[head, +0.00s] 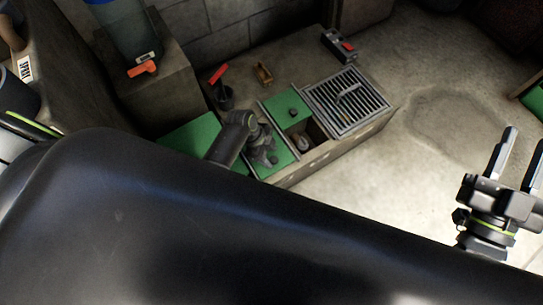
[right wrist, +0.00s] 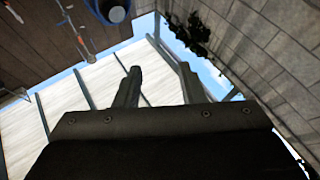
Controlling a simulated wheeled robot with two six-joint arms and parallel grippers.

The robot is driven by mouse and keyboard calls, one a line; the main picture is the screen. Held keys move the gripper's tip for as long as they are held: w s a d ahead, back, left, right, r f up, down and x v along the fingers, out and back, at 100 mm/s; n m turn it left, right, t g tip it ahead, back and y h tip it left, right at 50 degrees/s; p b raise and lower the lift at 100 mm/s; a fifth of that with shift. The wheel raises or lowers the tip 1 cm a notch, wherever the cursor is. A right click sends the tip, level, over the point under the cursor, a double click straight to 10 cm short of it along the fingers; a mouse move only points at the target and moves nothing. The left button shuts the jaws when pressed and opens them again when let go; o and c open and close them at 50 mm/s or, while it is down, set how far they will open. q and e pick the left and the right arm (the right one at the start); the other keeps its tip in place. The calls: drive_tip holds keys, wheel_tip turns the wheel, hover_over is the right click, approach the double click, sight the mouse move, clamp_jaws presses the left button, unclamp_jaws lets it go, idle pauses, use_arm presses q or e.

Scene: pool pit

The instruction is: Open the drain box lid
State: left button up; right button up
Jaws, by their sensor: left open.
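A low concrete box holds several green panels and a metal grate (head: 350,112). One green panel (head: 287,108) with a small dark knob lies beside the grate. A second green panel (head: 283,160) lies nearer, partly covered by my left gripper (head: 266,156). That gripper points down at it, open; I cannot tell whether it touches. Which panel is the drain box lid is not clear. A dark opening between panel and grate shows a small rounded object (head: 303,144). My right gripper (head: 520,150) is open and empty, fingers pointing up; it also shows in the right wrist view (right wrist: 158,85).
An orange-red handle (head: 218,73) stands behind the box, another (head: 142,69) by a blue-topped tank (head: 127,30). A brown item (head: 263,74) and a grey device with a red part (head: 340,44) lie behind. My black arm link hides the foreground.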

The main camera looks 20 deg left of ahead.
use_arm(q)
drive_tip(key=shift+b+x, duration=0.4)
drive_tip(key=shift+x, duration=0.55)
use_arm(e)
drive_tip(key=s+a+r+n+t+y, duration=0.1)
drive_tip(key=s+r+n+t+y, duration=0.1)
drive_tip(key=s+r+t, duration=0.1)
drive_tip(key=shift+a+r+t, duration=0.25)
drive_tip(key=shift+r+t, duration=0.25)
drive_tip(key=shift+r, duration=0.45)
drive_tip(key=shift+s, duration=0.1)
use_arm(q)
clamp_jaws()
